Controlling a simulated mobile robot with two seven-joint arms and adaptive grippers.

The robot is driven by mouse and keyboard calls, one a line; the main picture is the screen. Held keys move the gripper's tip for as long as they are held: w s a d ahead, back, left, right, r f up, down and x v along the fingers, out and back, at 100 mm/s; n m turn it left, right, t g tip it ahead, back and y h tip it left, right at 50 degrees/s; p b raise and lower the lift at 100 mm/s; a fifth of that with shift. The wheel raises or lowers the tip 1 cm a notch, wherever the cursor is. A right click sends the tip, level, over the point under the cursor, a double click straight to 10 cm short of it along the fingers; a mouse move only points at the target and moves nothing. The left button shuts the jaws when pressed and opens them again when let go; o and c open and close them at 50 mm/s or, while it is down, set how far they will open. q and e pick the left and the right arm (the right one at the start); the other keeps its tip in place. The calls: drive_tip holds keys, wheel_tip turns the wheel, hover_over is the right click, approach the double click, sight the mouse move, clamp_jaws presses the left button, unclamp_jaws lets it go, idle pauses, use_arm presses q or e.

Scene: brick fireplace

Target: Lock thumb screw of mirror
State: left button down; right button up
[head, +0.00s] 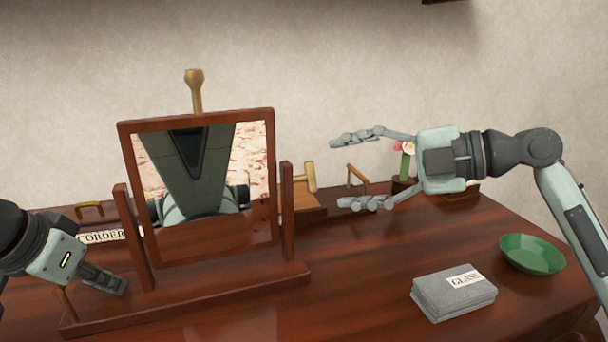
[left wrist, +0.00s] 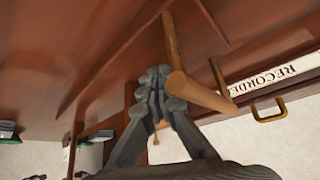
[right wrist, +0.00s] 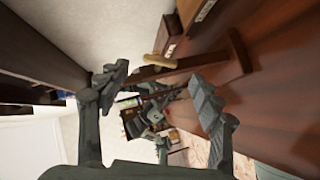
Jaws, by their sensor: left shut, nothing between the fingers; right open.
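The mirror (head: 197,232) stands upright in a red-brown wooden stand (head: 190,300) on the table. A brass T-shaped thumb screw (head: 309,179) sticks out beside its right post; the right wrist view also shows it (right wrist: 157,61), beyond my fingers. My right gripper (head: 337,172) is open and empty, right of that screw and apart from it. My left gripper (head: 122,286) is shut and empty by the stand's left end. In the left wrist view its fingertips (left wrist: 153,80) are beside a tan T-shaped handle (left wrist: 205,95); I cannot tell whether they touch.
A folded grey cloth labelled GLASS (head: 453,294) and a green bowl (head: 531,254) lie at the right. A RECORDER label (head: 102,237) and a brass handle (head: 89,209) are behind the stand's left side. A flower pot (head: 403,186) is behind my right gripper. The front middle of the table is clear.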

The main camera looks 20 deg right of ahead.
sight(315, 176)
drive_tip(key=x, duration=0.5)
drive_tip(key=shift+f, duration=0.1)
drive_tip(key=c, duration=1.2)
